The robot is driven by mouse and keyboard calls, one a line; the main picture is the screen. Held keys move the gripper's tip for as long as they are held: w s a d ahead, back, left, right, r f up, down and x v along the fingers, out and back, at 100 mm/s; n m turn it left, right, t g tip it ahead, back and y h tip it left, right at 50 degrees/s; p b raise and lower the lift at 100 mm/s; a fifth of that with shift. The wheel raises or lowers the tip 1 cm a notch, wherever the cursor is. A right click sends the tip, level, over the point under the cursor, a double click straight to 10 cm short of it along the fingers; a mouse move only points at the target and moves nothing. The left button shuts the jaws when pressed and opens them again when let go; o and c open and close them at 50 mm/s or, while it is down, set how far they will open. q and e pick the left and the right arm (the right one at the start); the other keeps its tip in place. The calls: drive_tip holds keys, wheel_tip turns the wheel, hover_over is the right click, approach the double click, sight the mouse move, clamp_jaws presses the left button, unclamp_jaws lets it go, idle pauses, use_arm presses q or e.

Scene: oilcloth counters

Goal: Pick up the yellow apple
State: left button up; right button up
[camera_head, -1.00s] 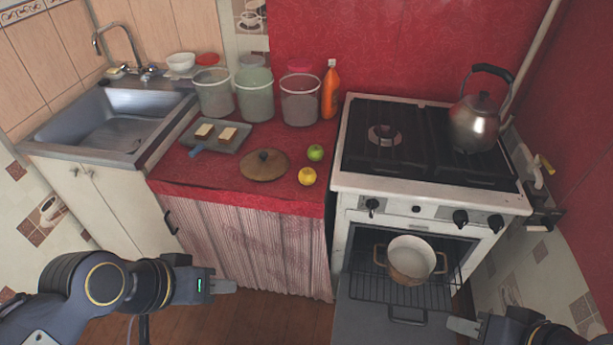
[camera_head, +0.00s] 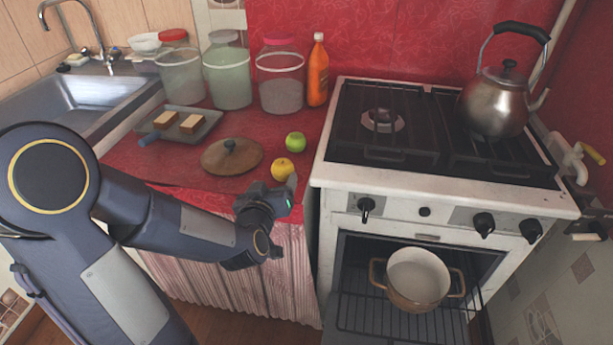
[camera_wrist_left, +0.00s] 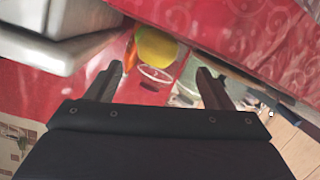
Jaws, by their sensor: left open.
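The yellow apple (camera_head: 283,169) sits on the red counter near its front edge, just left of the stove. My left gripper (camera_head: 291,184) is right in front of the apple in the head view, close to it. In the left wrist view the yellow apple (camera_wrist_left: 156,47) shows beyond and between the two open fingers (camera_wrist_left: 158,82), with nothing held. I cannot tell the exact gap between fingertips and apple. My right gripper is not in view.
A green apple (camera_head: 296,142) lies just behind the yellow one. A pan lid (camera_head: 232,157) lies to its left. The stove (camera_head: 440,190) stands to the right, its oven open with a pot (camera_head: 417,277) inside. Jars (camera_head: 281,90) and an orange bottle (camera_head: 318,72) stand behind.

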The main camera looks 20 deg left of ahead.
sight(279, 171)
use_arm(q)
drive_tip(key=x, duration=0.8)
drive_tip(key=shift+w+d+r, duration=0.1)
drive_tip(key=shift+w+r, duration=0.05)
drive_tip(key=shift+r, duration=0.15)
drive_tip(key=c, duration=1.1)
drive_tip(key=shift+o, duration=0.2)
drive_tip(key=shift+r, duration=0.1)
